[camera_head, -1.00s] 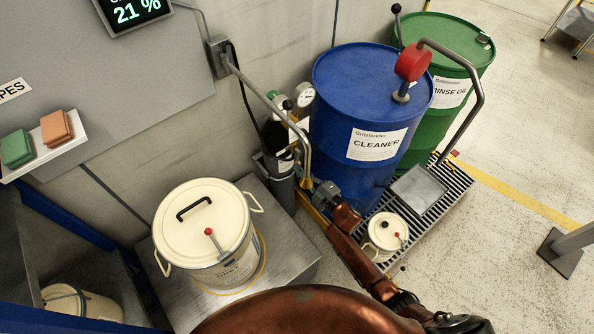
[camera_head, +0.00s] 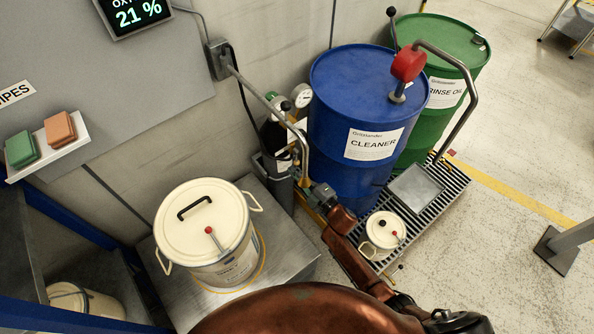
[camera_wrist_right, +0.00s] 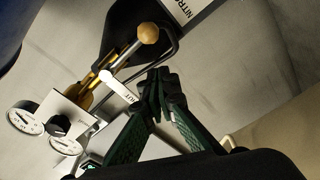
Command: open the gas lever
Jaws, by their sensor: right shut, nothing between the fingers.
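The gas fitting shows in the right wrist view as a brass body (camera_wrist_right: 102,80) with a rod ending in a ball knob (camera_wrist_right: 148,33). I take this rod to be the gas lever. A white lettered tag (camera_wrist_right: 120,88) sits beside it. My right gripper (camera_wrist_right: 160,76) is shut and empty, its dark fingertips just right of the tag and below the knob; I cannot tell whether they touch anything. In the head view my right gripper (camera_head: 312,187) is low beside the dark gas cylinder (camera_head: 274,140), left of the blue drum. My left gripper is not in view.
Round gauges (camera_wrist_right: 26,117) sit left of the fitting. A blue drum (camera_head: 352,105) and a green drum (camera_head: 432,125) stand on a grated pallet (camera_head: 452,190). A bent pipe (camera_head: 262,92) runs above the cylinder. A cream bucket (camera_head: 205,225) stands on a metal platform.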

